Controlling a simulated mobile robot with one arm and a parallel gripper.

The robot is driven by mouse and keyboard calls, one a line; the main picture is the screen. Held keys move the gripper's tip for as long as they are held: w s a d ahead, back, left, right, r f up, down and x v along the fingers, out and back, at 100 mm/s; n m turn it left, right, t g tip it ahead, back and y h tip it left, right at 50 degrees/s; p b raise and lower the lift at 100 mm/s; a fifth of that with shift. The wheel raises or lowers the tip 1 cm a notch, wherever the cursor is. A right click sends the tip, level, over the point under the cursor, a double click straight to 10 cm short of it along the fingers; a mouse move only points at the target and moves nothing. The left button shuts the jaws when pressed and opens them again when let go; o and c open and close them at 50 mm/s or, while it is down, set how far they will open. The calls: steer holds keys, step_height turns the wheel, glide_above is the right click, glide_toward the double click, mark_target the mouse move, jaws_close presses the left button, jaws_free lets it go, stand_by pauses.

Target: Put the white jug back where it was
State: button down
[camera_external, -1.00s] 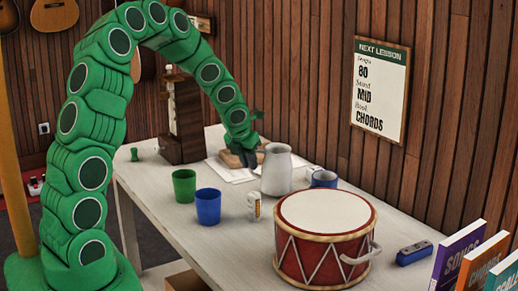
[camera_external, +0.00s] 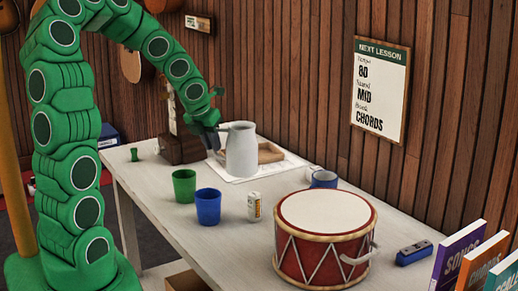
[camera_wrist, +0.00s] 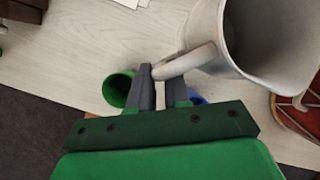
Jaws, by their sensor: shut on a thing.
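The white jug (camera_external: 241,152) hangs from my gripper (camera_external: 212,141), upright or nearly so, and appears to be above the table. It stands in front of the wooden tray (camera_external: 272,153) and the white papers (camera_external: 235,176) in the external view. My gripper's fingers (camera_wrist: 160,88) are shut on the jug's handle (camera_wrist: 185,62) in the wrist view. The jug's body (camera_wrist: 235,40) fills the upper right there, with its mouth facing the camera. The gap between its base and the papers is hard to judge.
A dark wooden box (camera_external: 182,148) is behind my gripper. The table's left front is clear.

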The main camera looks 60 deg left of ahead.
steer(key=s+d+r, duration=0.1)
steer(key=s+r, duration=0.2)
steer(key=s, duration=0.2)
steer(key=shift+w+a+f, duration=1.05)
steer(key=shift+w+f, duration=1.05)
steer(key=shift+f, duration=0.05)
steer(key=shift+w+a+f, duration=1)
steer(key=shift+w+f, duration=1.15)
steer(key=shift+f, duration=0.05)
steer(key=shift+w+a+f, duration=1.05)
steer(key=shift+w+f, duration=1.05)
steer(key=shift+f, duration=0.2)
steer(key=c, duration=1.1)
jaws_free()
steer(key=v, duration=1.2)
